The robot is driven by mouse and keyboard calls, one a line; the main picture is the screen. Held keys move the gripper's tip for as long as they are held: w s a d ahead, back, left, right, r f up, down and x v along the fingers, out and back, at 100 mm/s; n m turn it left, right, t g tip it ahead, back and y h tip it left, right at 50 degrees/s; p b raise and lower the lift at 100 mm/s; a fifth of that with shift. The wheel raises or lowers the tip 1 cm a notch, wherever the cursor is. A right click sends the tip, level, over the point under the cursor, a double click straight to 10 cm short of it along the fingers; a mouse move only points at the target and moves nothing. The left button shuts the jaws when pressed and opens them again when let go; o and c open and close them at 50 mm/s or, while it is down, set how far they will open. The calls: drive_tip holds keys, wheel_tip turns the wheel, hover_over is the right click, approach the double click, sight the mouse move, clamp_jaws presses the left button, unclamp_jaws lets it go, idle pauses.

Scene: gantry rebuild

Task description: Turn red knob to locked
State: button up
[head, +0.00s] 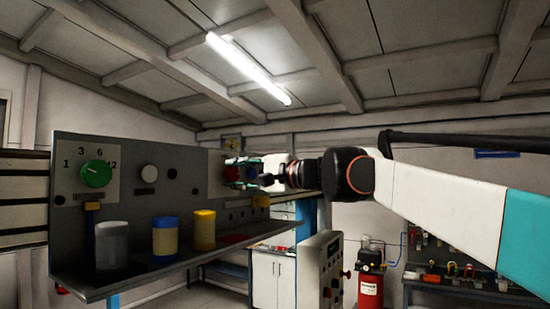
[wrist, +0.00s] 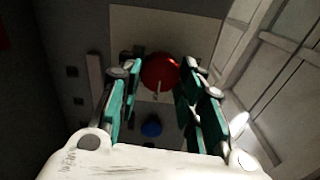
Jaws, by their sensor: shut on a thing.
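The red knob (wrist: 160,72) sits on a pale plate (wrist: 150,22) on the grey panel. In the wrist view it lies between the fingertips of my gripper (wrist: 158,78), with a small white pointer mark at its lower edge. In the head view the red knob (head: 231,173) is partly covered by my gripper (head: 240,172), which reaches in from the right. My gripper is shut on the red knob. The plate's lettering and the locked mark cannot be read in either view.

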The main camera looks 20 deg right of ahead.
drive_tip(key=shift+s+m, duration=0.15)
drive_tip(key=shift+m, duration=0.25)
drive_tip(key=o, duration=1.1)
drive_tip(key=shift+r, duration=0.1)
